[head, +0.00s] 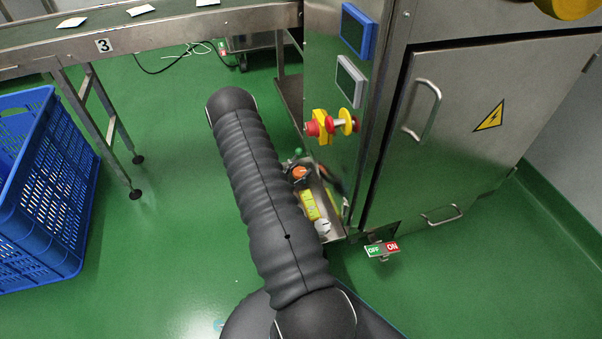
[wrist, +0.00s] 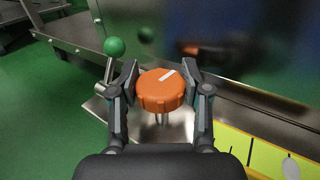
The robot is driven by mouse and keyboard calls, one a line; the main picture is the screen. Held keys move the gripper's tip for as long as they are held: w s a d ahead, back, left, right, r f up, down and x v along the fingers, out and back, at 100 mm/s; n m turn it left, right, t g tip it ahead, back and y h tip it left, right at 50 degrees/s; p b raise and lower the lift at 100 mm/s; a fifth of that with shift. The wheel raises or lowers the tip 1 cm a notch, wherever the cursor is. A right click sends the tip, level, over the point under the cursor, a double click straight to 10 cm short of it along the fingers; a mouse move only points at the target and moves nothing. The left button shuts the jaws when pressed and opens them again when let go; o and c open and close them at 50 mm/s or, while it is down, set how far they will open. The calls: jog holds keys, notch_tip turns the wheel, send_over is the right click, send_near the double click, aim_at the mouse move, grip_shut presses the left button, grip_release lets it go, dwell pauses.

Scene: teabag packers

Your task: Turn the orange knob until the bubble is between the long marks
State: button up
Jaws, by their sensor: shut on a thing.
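The orange knob (wrist: 160,92) has a ribbed rim and a white pointer line on top, tilted toward the upper right. It stands on a metal plate between the fingers of my gripper (wrist: 161,88), which is shut on it from both sides. The knob also shows small in the head view (head: 299,172), beside my arm. A yellow level (wrist: 236,143) lies to its right, cut off by the frame edge. A dark mark and a pale rounded patch show on it, but I cannot tell the bubble's place between the marks. The level is small in the head view (head: 309,206).
A green ball-topped lever (wrist: 114,47) stands left of the knob. A red emergency button (head: 312,128) sticks out above, and a steel cabinet (head: 450,130) stands to the right. An OFF/ON sign (head: 382,249) is low down. A blue crate (head: 45,190) stands left.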

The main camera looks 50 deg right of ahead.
jog(key=m+g+b, duration=0.1)
jog(key=m+g, duration=0.1)
jog(key=g, duration=0.2)
jog(key=shift+f+m, duration=0.1)
jog(key=shift+m, duration=0.2)
jog(key=shift+s+m+g+y, duration=0.1)
jog(key=shift+m+g+y, duration=0.4)
jog(key=shift+m+g, duration=0.65)
jog(key=shift+s+m+g+y, duration=0.1)
jog(key=shift+m+g+y, duration=0.5)
jog(key=shift+g, duration=0.95)
jog(key=shift+m+g, duration=0.25)
jog(key=shift+g, duration=0.05)
jog(key=o, duration=1.2)
jog(key=shift+c, duration=0.2)
jog(key=shift+w+a, duration=0.1)
jog(key=shift+w, duration=0.05)
jog(key=shift+w+a, duration=0.15)
jog(key=shift+a, duration=0.1)
jog(key=v, duration=1.1)
jog(key=shift+a, duration=0.15)
